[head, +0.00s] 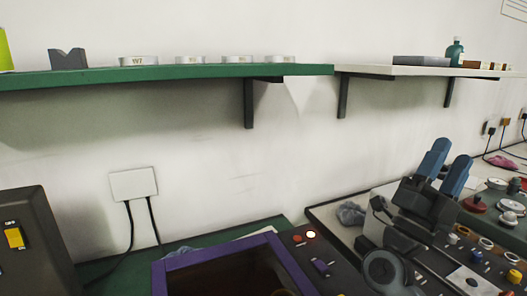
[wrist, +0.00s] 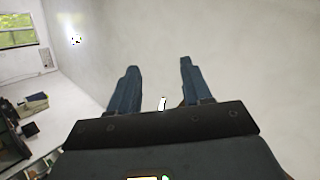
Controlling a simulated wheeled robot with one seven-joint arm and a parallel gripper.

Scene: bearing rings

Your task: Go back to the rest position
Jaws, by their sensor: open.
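My gripper (head: 449,163) is on the right in the head view, raised over the bench, with two blue fingers pointing up and away. The fingers stand apart with nothing between them. In the wrist view my gripper (wrist: 158,80) also shows open and empty, its fingers facing a bare pale wall. Several bearing rings, among them a ring marked 197 (head: 138,61), stand in a row on the green shelf (head: 180,73), far left of the gripper.
A white shelf (head: 420,71) at right bears a grey block (head: 420,61) and a green bottle (head: 454,52). Below are a purple-framed box (head: 170,277), a black machine (head: 35,240) and a panel with knobs and rings. The wall between is clear.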

